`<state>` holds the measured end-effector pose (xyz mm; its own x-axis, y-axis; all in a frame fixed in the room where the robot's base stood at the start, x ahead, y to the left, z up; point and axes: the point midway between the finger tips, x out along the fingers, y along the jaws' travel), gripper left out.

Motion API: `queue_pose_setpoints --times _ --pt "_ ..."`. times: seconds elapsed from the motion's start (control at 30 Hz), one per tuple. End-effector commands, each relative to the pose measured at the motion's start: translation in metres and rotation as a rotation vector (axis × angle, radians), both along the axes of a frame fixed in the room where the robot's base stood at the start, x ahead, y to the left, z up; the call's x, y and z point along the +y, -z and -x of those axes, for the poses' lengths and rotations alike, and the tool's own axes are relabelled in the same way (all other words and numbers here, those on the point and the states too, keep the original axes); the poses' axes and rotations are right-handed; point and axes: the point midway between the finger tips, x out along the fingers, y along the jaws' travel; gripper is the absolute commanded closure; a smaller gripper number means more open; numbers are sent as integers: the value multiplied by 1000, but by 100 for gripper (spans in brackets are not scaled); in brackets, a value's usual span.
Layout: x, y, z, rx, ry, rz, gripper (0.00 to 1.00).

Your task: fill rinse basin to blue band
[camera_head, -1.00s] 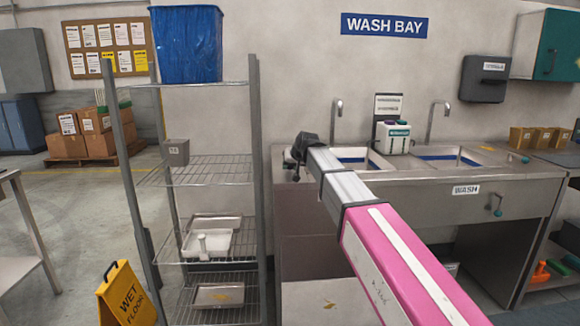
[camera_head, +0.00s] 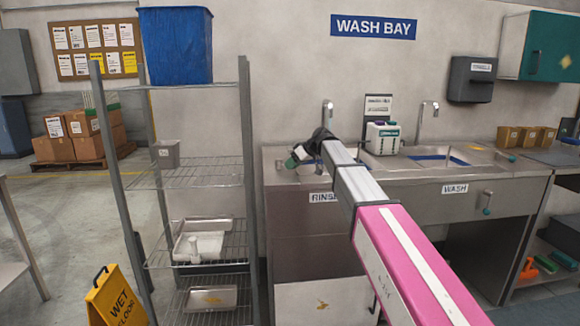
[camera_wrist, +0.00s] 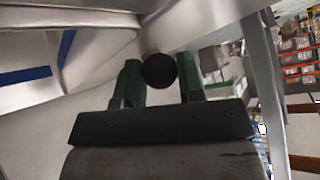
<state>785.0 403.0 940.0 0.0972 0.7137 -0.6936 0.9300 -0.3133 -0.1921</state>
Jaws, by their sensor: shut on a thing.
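The rinse basin, marked by the RINSE sign (camera_head: 323,197), is set in the left of the steel counter. My arm hides most of it, and its water level cannot be told. Its curved tap (camera_head: 327,112) stands behind. My gripper (camera_head: 293,160) is over the counter's left front part. In the wrist view, its two green fingers (camera_wrist: 158,85) are closed around a dark round knob (camera_wrist: 158,71); what the knob belongs to is unclear. A blue band (camera_wrist: 25,76) shows on a pale basin wall at the left of the wrist view.
A white jug (camera_head: 383,138) stands between the taps. A wire rack (camera_head: 200,172) is left of the counter, near a yellow wet-floor sign (camera_head: 117,299).

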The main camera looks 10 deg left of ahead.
Motion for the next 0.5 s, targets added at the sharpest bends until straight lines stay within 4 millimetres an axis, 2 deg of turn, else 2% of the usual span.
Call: queue_pose_setpoints --times 0.5 --pt "-3 0 -7 -1 -95 0 100"
